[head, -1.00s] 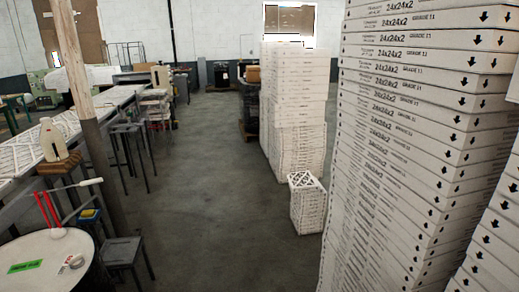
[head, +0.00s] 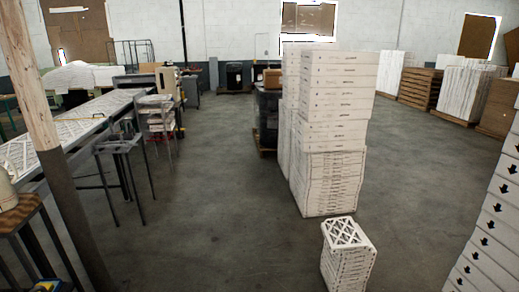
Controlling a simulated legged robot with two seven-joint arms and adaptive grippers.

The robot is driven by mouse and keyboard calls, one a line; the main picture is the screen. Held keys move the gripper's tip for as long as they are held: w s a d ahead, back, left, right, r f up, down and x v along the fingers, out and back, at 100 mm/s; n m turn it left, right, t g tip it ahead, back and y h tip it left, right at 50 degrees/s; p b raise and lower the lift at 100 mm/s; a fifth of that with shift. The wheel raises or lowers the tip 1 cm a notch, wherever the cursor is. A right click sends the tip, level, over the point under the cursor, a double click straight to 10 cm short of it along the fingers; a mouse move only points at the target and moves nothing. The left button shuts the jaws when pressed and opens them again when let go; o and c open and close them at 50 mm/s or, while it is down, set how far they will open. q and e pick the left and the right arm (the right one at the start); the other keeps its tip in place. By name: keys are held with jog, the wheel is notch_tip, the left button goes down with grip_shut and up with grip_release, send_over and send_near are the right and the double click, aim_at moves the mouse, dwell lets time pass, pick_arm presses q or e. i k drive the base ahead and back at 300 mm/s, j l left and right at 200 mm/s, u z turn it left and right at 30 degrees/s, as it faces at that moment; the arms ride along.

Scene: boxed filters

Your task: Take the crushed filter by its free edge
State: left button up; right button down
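I cannot pick out a crushed filter in the head view. A short stack of white filters (head: 347,262) stands on the floor at the lower middle right, with a lattice face on top. Behind it is a tall stack of boxed filters (head: 335,130). White lattice-faced filters (head: 80,130) lie on the long bench at the left. Neither of my grippers is in view.
Another box stack (head: 492,235) fills the lower right edge. A wooden post (head: 28,75) and a dark metal stool (head: 122,150) stand at the left. Pallets with white stacks (head: 462,92) are at the back right. The grey floor (head: 220,200) between is clear.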

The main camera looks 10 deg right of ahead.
aim_at(342, 235)
jog(key=i+z, duration=0.2)
jog(key=i, duration=0.4)
jog(key=i+j+z, duration=0.2)
jog(key=i, duration=0.4)
jog(key=i+j+z, duration=0.2)
jog(key=i, duration=0.4)
jog(key=l, duration=0.1)
